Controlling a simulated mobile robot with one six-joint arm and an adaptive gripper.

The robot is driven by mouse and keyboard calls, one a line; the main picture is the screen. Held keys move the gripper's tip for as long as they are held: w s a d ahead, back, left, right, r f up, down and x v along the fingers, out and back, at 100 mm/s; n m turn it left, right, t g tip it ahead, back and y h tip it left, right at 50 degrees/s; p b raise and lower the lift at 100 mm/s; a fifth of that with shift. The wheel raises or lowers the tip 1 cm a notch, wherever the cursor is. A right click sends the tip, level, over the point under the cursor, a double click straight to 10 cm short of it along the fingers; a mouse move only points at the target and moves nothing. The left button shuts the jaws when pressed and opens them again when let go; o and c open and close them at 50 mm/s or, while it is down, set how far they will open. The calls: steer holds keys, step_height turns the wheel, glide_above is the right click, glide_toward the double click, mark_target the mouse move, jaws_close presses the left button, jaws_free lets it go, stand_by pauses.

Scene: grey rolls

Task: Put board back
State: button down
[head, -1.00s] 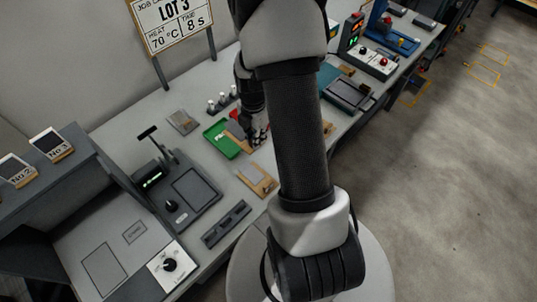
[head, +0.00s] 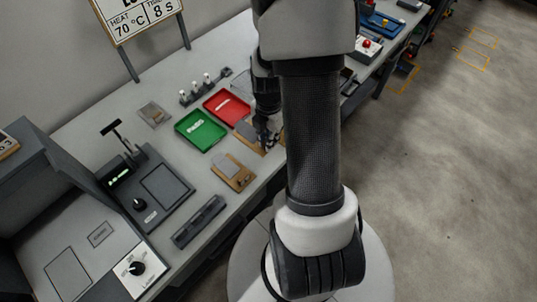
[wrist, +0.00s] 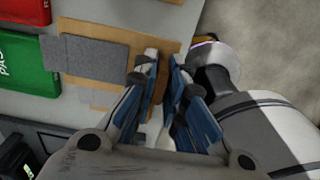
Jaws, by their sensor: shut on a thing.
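A brown board (wrist: 120,28) with a grey piece (wrist: 95,56) across it fills the upper middle of the wrist view. My gripper (wrist: 165,68) is shut on this board near its right end; the fingers partly hide it. In the head view my gripper (head: 267,143) and the held board (head: 247,137) are in front of the red tray (head: 227,107), near the table's front edge. A second brown board (head: 240,181) with a grey piece lies on the table to the lower left. I cannot tell whether the held board touches the table.
A green tray (head: 200,130) lies left of the red tray. A black device with a lever (head: 160,190) and a dark slotted block (head: 199,221) stand left of the boards. Small pegs (head: 196,89) stand behind the trays.

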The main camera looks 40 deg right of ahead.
mark_target(269, 158)
steer(key=shift+f+b, duration=1.05)
steer(key=shift+f, duration=2.55)
steer(key=shift+f, duration=0.15)
steer(key=c, duration=1.7)
jaws_free()
steer(key=shift+o, duration=0.2)
